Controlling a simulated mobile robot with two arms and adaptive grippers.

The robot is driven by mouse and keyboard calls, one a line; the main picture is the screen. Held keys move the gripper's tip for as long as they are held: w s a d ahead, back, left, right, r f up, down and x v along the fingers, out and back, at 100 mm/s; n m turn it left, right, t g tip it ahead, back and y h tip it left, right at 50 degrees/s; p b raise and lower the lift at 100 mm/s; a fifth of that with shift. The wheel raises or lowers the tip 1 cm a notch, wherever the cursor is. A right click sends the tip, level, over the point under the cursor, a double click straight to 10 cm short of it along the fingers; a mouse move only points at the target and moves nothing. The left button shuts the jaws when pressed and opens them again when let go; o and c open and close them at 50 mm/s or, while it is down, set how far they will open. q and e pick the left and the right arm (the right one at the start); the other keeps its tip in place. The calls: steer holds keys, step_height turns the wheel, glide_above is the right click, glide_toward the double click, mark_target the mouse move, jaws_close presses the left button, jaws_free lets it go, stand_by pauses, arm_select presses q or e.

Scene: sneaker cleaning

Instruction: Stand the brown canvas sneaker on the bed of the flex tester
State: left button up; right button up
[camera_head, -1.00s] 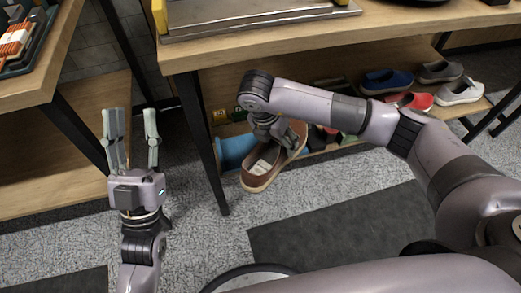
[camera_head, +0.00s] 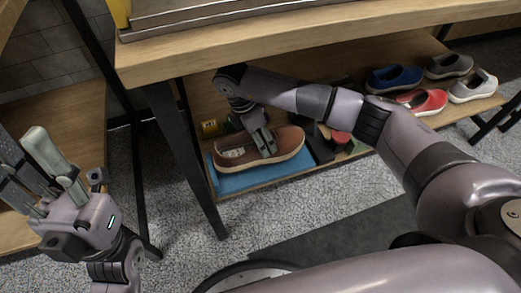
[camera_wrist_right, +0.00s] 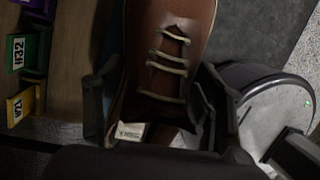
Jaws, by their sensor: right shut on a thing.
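The brown sneaker (camera_head: 289,140), with pale laces and a tan sole, is upright over a blue mat (camera_head: 232,182) on the low wooden shelf. I cannot tell whether its sole touches the mat. My right gripper (camera_head: 264,143) is shut on the sneaker from above. In the right wrist view the sneaker (camera_wrist_right: 145,45) lies between the fingers, laces showing. My left gripper (camera_head: 38,165) is open and empty at the left, away from the sneaker. A metal plate with a yellow part (camera_head: 210,17) shows on the tabletop; whether it is the flex tester is unclear.
Blue (camera_head: 393,78), grey (camera_head: 447,66), red (camera_head: 424,101) and white shoes (camera_head: 473,86) stand right on the low shelf. Dark, red and green items lie beside the mat. A dark table leg (camera_head: 182,155) stands left of it. Small coloured bins (camera_wrist_right: 20,105) show in the wrist view.

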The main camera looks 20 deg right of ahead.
step_height(320, 180, down, 5)
steer(key=shift+r+b, duration=0.1)
steer(key=shift+b, duration=0.95)
steer(key=o, duration=1.2)
steer(key=shift+c, duration=0.2)
steer(key=o, duration=0.4)
steer(key=shift+o, duration=0.2)
